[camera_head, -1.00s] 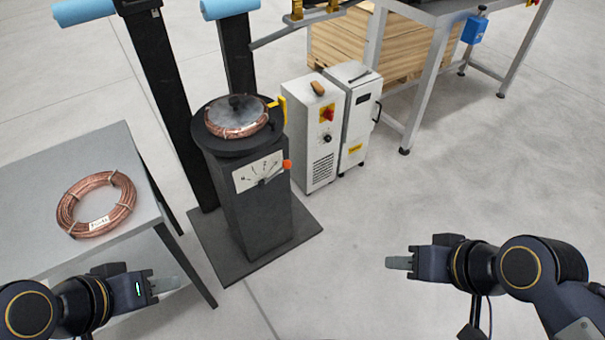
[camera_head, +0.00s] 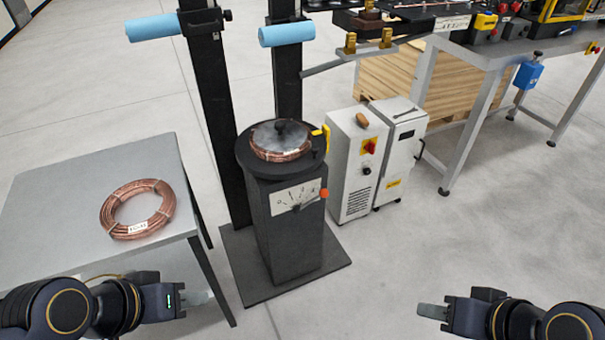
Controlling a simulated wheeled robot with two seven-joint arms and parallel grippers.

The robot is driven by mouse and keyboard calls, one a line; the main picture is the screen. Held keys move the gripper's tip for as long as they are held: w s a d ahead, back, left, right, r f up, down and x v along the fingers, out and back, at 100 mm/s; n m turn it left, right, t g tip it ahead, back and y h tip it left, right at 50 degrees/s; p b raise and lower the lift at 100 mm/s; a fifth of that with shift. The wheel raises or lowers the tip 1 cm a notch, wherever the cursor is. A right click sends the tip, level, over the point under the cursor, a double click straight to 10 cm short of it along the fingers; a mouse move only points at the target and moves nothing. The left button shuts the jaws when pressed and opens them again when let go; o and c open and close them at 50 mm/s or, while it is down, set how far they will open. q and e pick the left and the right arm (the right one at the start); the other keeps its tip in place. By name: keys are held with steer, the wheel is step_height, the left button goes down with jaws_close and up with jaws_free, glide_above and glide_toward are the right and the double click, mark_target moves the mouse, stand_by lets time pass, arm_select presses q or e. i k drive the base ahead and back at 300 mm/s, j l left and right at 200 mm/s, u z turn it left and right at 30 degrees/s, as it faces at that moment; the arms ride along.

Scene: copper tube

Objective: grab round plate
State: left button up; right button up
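The round plate (camera_head: 279,133) is a grey disc with a dark knob at its centre. It lies on top of a copper tube coil (camera_head: 281,154), which sits on the round black top of a dark pedestal (camera_head: 290,240) with a dial. My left gripper (camera_head: 201,298) is low at the left, beside the grey table and apart from the plate. My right gripper (camera_head: 430,311) is low at the right over bare floor, far from the plate. Both are seen from the side, so their finger gap does not show. No object shows at either fingertip.
Another copper coil (camera_head: 138,210) lies on the grey table (camera_head: 60,215) at left. Dark posts with blue rollers (camera_head: 287,34) stand behind the pedestal. White cabinets (camera_head: 357,165) stand right of it, before a workbench (camera_head: 480,100). The floor at right is clear.

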mark_target(279, 136)
steer(key=i+u, duration=0.1)
steer(key=u, duration=1.2)
steer(key=i+l+u, duration=0.1)
steer(key=l+u, duration=0.65)
steer(key=u, duration=0.2)
steer(key=l+u, duration=0.45)
steer(key=k+j, duration=0.05)
